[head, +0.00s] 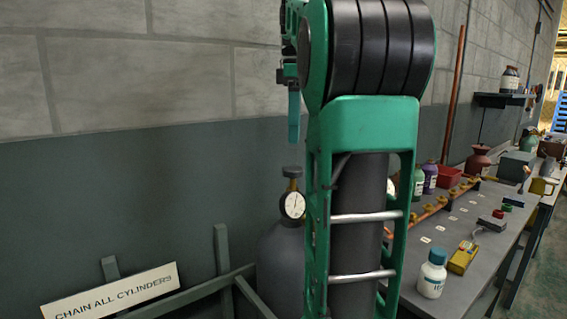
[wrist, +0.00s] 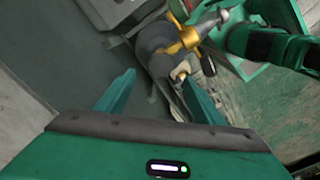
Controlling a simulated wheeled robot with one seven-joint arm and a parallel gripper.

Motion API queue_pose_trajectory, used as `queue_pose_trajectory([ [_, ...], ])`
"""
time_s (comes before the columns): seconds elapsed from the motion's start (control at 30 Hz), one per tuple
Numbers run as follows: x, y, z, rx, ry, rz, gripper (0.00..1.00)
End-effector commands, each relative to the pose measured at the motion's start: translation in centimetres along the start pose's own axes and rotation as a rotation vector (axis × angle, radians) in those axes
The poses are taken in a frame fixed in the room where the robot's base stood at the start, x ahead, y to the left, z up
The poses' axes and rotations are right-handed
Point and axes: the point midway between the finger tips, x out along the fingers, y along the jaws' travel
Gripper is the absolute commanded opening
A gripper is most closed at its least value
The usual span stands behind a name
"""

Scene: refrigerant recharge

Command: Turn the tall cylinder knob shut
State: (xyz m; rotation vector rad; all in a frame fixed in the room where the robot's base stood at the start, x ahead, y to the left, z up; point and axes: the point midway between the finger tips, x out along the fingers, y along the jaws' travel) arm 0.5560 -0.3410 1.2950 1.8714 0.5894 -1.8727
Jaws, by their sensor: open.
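A grey cylinder (head: 283,262) stands by the wall, left of my arm in the head view. A round white gauge (head: 293,205) sits at its top, with a dark knob (head: 292,172) above it. My gripper (head: 294,140) is above the knob and apart from it, pointing down; my arm hides part of it and of the cylinder. In the wrist view, my gripper (wrist: 160,75) is open with nothing held between its fingers. Beyond the fingertips are a dark cylinder body (wrist: 156,38) and brass valve fittings (wrist: 188,38); I cannot tell the knob clearly there.
A green-grey rack with a sign (head: 110,292) reading "CHAIN ALL CYLINDERS" stands at lower left. A workbench (head: 470,262) runs along the right with a white bottle (head: 432,274), a yellow device (head: 462,258) and a copper manifold (head: 440,203). The wall is close behind.

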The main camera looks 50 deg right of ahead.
Motion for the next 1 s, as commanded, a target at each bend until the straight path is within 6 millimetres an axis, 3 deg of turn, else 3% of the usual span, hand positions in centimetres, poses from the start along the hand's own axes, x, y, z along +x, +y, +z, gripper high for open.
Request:
queue_pose_trajectory([
  [0.2,4.1,-0.3,-0.3,-0.006,-0.002,-0.004,0.62],
  [0.43,7.4,-0.2,-0.5,-0.010,-0.002,-0.003,0.62],
  [0.63,8.7,-0.2,-0.4,-0.008,-0.001,-0.001,0.62],
  [0.93,8.9,-0.2,-0.3,-0.006,-0.001,-0.001,0.62],
  [0.97,8.9,-0.2,-0.3,-0.006,-0.001,-0.001,0.59],
  [1.0,8.9,-0.2,-0.3,-0.006,-0.001,-0.001,0.50],
])
